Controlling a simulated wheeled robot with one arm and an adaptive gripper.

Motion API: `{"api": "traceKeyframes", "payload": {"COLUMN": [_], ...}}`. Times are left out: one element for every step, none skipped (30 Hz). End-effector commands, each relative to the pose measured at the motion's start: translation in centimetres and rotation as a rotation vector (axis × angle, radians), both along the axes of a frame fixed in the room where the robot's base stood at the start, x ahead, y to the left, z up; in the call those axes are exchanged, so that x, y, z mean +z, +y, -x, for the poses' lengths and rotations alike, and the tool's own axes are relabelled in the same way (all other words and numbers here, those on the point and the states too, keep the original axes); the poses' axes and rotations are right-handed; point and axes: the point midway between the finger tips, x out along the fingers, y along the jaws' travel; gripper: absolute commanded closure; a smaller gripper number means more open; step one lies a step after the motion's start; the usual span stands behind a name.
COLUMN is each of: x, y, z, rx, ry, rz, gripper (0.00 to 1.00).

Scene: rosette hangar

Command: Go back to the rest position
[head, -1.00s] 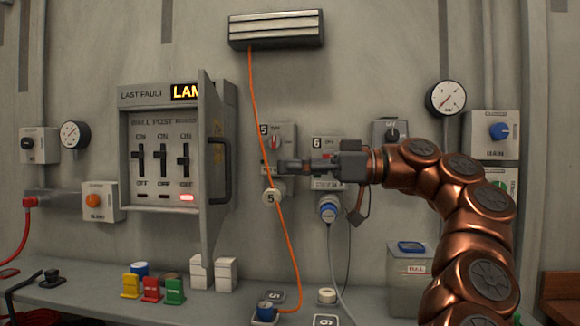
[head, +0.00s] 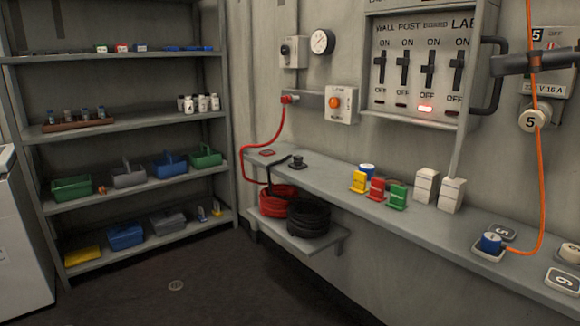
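My gripper (head: 499,66) shows only in part at the right edge of the head view. It is dark grey and points left, in front of the wall near socket 5's plate. Its fingertips lie beside the handle of the breaker panel's door, and I cannot tell whether they are apart. No held object shows at them. An orange cable (head: 540,190) hangs across the same spot in the picture. The rest of my arm is out of view.
The breaker panel (head: 480,15) has a lit red lamp. Below it, a wall bench (head: 330,190) carries coloured blocks, white boxes and a blue plug (head: 491,242). Coiled cables (head: 307,220) lie on a lower shelf. A shelving rack (head: 226,120) stands left. The dark floor between is clear.

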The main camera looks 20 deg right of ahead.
Motion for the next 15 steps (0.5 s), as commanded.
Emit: {"api": "traceKeyframes", "payload": {"x": [-0.4,-0.6,-1.0,-1.4,-1.7,-2.3,-2.8,-3.3,-4.1,-4.8,-5.4,-6.4,-7.2,-7.9,-9.1], "y": [2.1,3.1,4.6,5.7,6.7,8.1,9.2,10.1,11.5,12.5,13.4,14.6,15.5,16.3,17.4], "z": [-0.9,-1.3,-1.9,-2.4,-2.8,-3.4,-3.8,-4.2,-4.6,-5.0,-5.3,-5.7,-6.0,-6.3,-6.5], "rx": [0.018,0.025,0.035,0.042,0.046,0.052,0.058,0.061,0.066,0.069,0.071,0.072,0.072,0.071,0.072], "ry": [0.04,0.062,0.091,0.115,0.136,0.167,0.192,0.215,0.249,0.275,0.299,0.332,0.358,0.382,0.418], "rz": [0.025,0.034,0.049,0.059,0.07,0.084,0.094,0.104,0.12,0.13,0.14,0.152,0.162,0.172,0.185], "gripper": [0.63,0.63,0.63,0.63,0.63,0.63,0.63,0.63,0.63,0.63,0.63,0.63,0.63,0.63,0.63]}}
